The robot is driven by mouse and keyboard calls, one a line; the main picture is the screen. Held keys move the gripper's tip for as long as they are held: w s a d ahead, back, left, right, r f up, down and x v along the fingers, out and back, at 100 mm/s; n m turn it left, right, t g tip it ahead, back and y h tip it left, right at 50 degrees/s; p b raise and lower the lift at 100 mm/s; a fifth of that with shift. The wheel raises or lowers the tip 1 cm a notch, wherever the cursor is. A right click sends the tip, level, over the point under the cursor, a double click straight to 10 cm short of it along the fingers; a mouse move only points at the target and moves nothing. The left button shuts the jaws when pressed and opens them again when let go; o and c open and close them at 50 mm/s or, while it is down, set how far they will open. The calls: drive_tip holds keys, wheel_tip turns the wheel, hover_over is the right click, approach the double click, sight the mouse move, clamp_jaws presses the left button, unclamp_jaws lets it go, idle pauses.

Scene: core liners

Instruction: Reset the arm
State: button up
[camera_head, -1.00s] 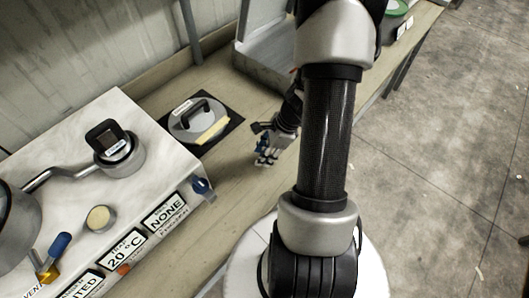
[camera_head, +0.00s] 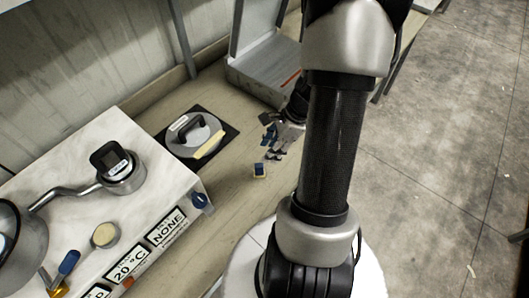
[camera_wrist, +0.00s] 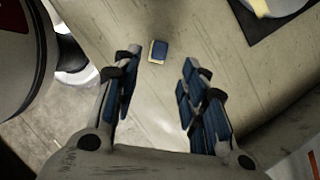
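My gripper (camera_head: 271,146) is over the wooden bench (camera_head: 236,182), partly hidden behind my arm in the head view. In the wrist view its two blue-padded fingers (camera_wrist: 162,60) are spread wide apart with nothing between them. A small blue and yellow block (camera_head: 260,171) lies on the bench, apart from the fingers. It also shows in the wrist view (camera_wrist: 159,50), just beyond the fingertips.
A round grey lid with a black handle (camera_head: 192,132) sits on a black mat (camera_head: 228,131). A white-topped unit with labels (camera_head: 75,173) stands left. An open grey case (camera_head: 262,75) stands behind my arm. Concrete floor lies right.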

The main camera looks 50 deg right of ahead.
drive_tip(key=shift+v, duration=0.95)
drive_tip(key=shift+a+r, duration=0.1)
